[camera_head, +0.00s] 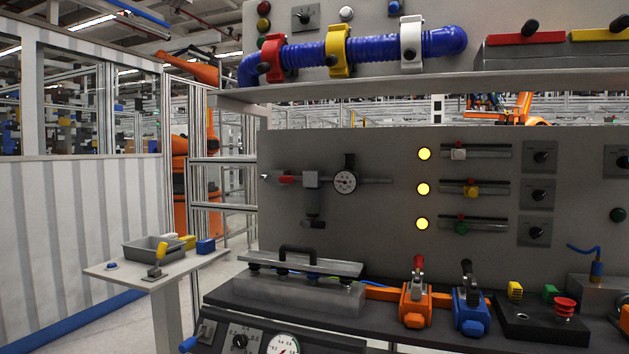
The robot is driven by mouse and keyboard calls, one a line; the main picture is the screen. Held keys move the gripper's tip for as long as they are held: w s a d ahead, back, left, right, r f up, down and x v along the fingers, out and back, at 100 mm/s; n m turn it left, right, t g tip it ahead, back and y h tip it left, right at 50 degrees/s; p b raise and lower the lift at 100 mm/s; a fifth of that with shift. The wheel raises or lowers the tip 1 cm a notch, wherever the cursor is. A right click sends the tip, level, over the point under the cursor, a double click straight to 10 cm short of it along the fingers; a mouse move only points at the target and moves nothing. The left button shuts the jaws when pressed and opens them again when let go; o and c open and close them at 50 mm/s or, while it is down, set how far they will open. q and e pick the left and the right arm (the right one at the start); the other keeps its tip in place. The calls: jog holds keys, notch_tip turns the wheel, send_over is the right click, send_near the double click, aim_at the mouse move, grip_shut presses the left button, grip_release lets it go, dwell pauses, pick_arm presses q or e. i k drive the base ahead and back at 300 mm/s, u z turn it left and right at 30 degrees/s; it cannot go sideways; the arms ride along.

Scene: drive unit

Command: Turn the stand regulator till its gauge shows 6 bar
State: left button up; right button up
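A round white gauge (345,181) sits on a pipe on the grey upright panel. Its needle is too small to read. A black knob (349,160) stands directly above this gauge. A second white gauge (283,345) is on a dark box at the bottom edge, partly cut off, beside a black dial knob (239,342) with numbers around it. I cannot tell from the picture which of these is the stand regulator. Neither of my grippers is in view.
A red-handled valve (290,179) sits left of the panel gauge. Orange (415,305) and blue (470,310) toggle clamps stand on the dark bench, right of a black-handled grey plate (300,262). A shelf (400,86) overhangs the panel. A side table (150,275) holds a grey bin.

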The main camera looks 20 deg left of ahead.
aim_at(349, 159)
jog(key=u, duration=0.3)
jog(key=k, duration=0.8)
jog(key=u, duration=1.5)
jog(key=i, duration=0.85)
jog(key=z, duration=0.45)
jog(key=i, duration=1.5)
jog(key=z, duration=0.8)
